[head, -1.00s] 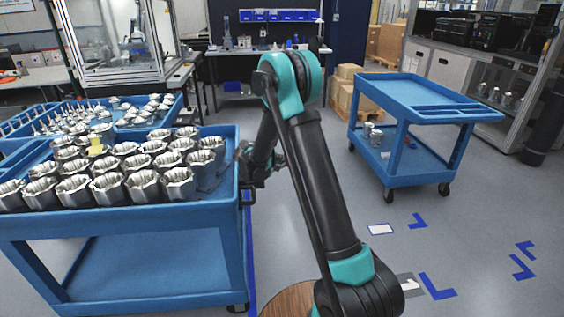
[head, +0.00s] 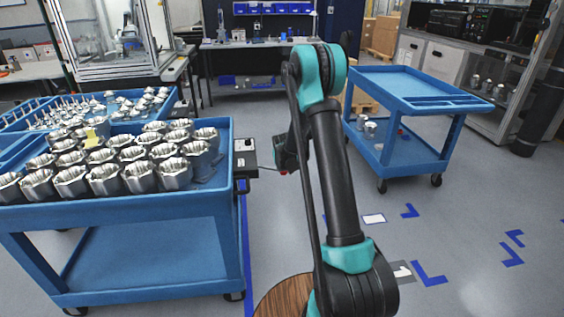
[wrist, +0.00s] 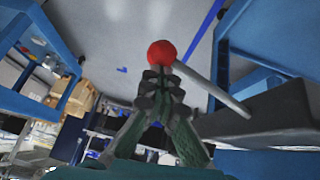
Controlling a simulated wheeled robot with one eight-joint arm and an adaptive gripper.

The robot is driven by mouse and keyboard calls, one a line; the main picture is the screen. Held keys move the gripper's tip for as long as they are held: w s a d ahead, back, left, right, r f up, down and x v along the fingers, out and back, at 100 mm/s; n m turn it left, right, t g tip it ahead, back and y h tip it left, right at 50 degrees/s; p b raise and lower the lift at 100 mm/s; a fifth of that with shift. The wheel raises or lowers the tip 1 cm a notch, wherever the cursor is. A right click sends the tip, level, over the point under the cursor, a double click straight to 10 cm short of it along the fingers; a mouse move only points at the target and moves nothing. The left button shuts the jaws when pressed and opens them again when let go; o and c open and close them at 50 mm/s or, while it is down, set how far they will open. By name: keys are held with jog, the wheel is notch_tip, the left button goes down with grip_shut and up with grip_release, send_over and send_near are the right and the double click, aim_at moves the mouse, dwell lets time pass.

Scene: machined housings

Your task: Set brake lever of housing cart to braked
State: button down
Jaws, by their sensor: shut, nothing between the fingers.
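The housing cart (head: 130,211) is blue, stands at the left and carries rows of metal housings. A black box (head: 245,158) on its right side bears the brake lever (head: 268,168), a thin grey rod pointing right. Its red knob (head: 284,172) shows small beside my wrist. In the wrist view the red knob (wrist: 161,53) is just beyond the fingertips of my gripper (wrist: 158,80), and the lever rod (wrist: 215,90) slopes down right from it. My gripper is shut and empty. I cannot tell whether its tips touch the knob. In the head view my fingers are mostly hidden.
A second blue cart (head: 400,104) stands at the right with a few parts on its lower shelf. Another blue cart (head: 150,117) with parts stands behind the housing cart. The floor (head: 455,215) between the carts, with blue tape marks, is clear.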

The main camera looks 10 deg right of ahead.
jog(key=shift+f, duration=0.95)
notch_tip(320, 180, up, 5)
jog(key=shift+w+a+f, duration=0.1)
jog(key=d+v, duration=0.1)
jog(key=v, duration=0.8)
jog(key=shift+a, duration=0.1)
